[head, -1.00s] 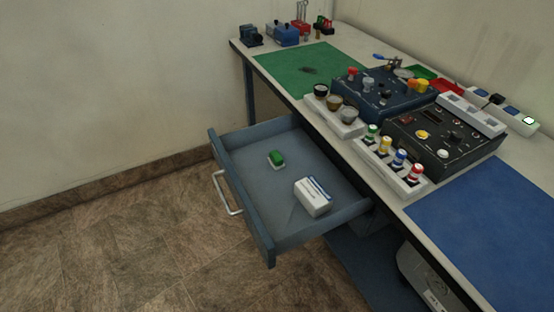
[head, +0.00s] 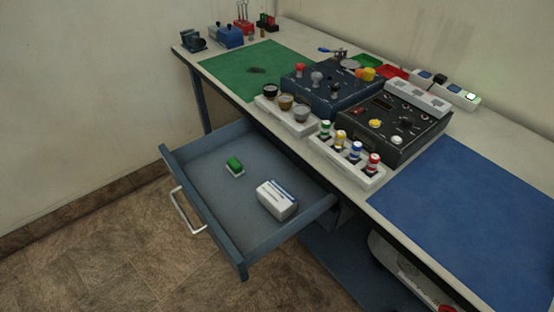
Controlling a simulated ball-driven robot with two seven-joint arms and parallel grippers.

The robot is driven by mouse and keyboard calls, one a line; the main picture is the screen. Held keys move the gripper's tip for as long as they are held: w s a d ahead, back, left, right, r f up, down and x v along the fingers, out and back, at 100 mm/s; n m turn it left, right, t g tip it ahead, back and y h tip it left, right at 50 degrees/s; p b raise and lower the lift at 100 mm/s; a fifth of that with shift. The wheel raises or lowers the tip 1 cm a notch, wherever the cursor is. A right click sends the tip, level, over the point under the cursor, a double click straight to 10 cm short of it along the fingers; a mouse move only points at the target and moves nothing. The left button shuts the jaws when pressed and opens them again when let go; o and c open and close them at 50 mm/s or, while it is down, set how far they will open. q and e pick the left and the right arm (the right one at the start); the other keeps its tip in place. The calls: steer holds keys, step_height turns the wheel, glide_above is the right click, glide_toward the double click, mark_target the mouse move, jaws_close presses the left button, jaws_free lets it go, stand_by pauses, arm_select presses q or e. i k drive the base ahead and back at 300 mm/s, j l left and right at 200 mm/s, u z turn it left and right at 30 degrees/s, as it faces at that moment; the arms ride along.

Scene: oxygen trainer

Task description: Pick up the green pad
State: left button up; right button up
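A small green pad (head: 234,164) with a whitish underside lies in the open drawer (head: 203,206), towards its back left. It sits apart from the drawer walls and from the white box. Neither of my grippers is in view.
A white box (head: 277,200) with a blue stripe lies in the drawer, right of the green pad. The drawer handle (head: 186,213) faces left over the floor. Control boxes (head: 330,88), a bottle rack (head: 349,158) and a blue mat (head: 465,215) occupy the bench (head: 512,150).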

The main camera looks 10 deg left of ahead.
mark_target(234, 166)
steer(key=i+j+z, duration=0.1)
steer(key=j+z, duration=0.3)
steer(key=j, duration=0.25)
steer(key=j+z, duration=0.4)
steer(key=j, duration=0.2)
steer(key=k+j+z, duration=0.1)
steer(key=j+z, duration=0.3)
steer(key=j, duration=0.25)
